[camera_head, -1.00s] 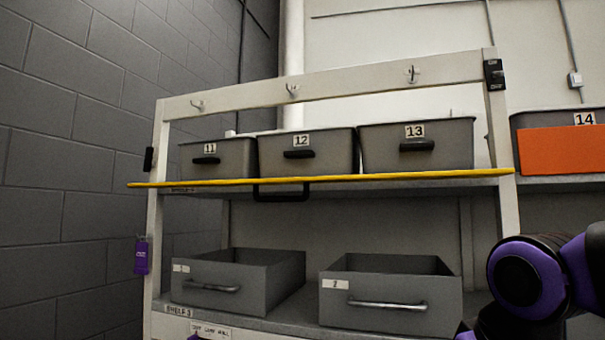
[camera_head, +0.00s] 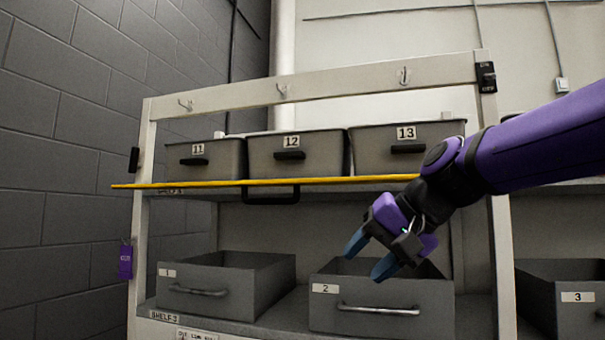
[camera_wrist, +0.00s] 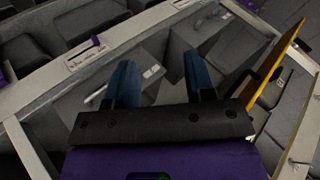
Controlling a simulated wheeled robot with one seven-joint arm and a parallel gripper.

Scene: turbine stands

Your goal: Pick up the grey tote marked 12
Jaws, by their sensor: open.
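The grey tote marked 12 (camera_head: 293,156) sits on the upper shelf between tote 11 (camera_head: 205,159) and tote 13 (camera_head: 402,150). It has a black handle on its front under the label. My gripper (camera_head: 370,258) is open and empty, with blue fingers pointing down and left. In the head view it is below and to the right of tote 12, in front of the lower bin marked 2 (camera_head: 375,318). In the wrist view the two fingers (camera_wrist: 160,85) are spread apart with nothing between them.
A yellow bar (camera_head: 215,183) runs along the upper shelf's front edge, with a black loop handle (camera_head: 272,195) below tote 12. A bin marked 1 (camera_head: 222,292) stands lower left, and a bin marked 3 (camera_head: 568,308) lower right. A grey block wall (camera_head: 60,170) is at left.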

